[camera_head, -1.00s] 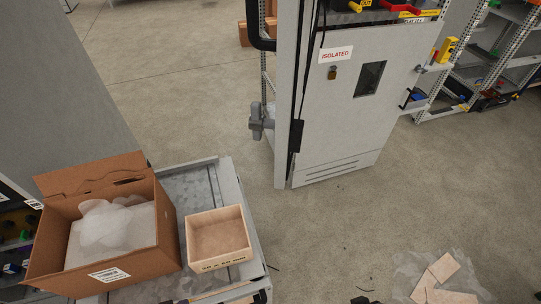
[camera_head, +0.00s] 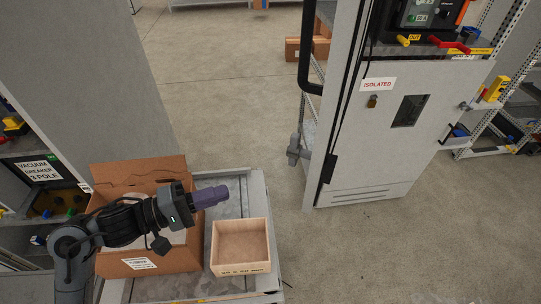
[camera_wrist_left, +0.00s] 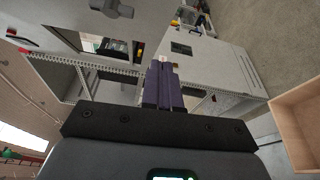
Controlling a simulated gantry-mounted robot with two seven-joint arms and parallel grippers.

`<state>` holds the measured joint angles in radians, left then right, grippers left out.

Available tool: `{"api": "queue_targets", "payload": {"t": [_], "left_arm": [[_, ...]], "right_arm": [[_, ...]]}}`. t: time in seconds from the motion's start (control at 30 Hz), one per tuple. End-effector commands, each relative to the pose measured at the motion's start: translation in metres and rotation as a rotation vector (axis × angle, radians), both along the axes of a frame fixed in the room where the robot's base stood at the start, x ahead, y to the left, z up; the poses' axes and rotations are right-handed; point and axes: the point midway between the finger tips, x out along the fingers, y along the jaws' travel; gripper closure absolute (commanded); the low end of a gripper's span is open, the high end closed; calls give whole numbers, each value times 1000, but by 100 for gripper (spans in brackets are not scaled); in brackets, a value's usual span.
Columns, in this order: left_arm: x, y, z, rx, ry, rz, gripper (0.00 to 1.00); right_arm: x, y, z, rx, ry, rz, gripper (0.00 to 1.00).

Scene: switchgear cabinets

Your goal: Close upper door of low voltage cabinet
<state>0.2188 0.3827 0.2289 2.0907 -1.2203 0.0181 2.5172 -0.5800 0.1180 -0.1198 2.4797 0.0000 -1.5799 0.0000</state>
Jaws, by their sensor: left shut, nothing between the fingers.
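The grey cabinet with the "ISOLATED" lower door (camera_head: 375,140) stands right of centre in the head view. That lower door is shut. Above it the upper compartment (camera_head: 430,15) is uncovered, showing a black device and red and yellow handles. A tall grey panel (camera_head: 345,100) stands at the cabinet's left, with a black bar handle (camera_head: 304,50) beside it; I cannot tell fully how it is hinged. My left gripper (camera_head: 217,196), with purple fingers, is shut and empty over the cart, well left of the cabinet. The fingers (camera_wrist_left: 163,85) also show in the left wrist view.
A cart (camera_head: 262,190) below holds an open cardboard box (camera_head: 150,262) and a wooden tray (camera_head: 240,268). A grey cabinet (camera_head: 80,70) stands at the left. Shelving is at the far right. Floor between cart and cabinet is clear.

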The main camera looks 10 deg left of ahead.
Motion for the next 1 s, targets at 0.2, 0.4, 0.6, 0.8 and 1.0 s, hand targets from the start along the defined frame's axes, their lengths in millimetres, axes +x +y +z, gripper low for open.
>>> {"api": "queue_targets", "payload": {"t": [0.2,0.4,0.6,0.8,1.0], "left_arm": [[10,13,54,5,-67,-19,100],[17,4,61,4,-77,-21,100],[32,-23,62,4,-77,-22,100],[51,-56,62,4,-77,-23,100],[57,-85,61,4,-77,-22,100]], "right_arm": [[0,1,7,2,0,-1,100],[0,1,10,2,0,-1,100],[0,1,14,1,0,-1,100],[0,0,18,-3,0,2,100],[0,-1,23,-6,0,4,100]]}}
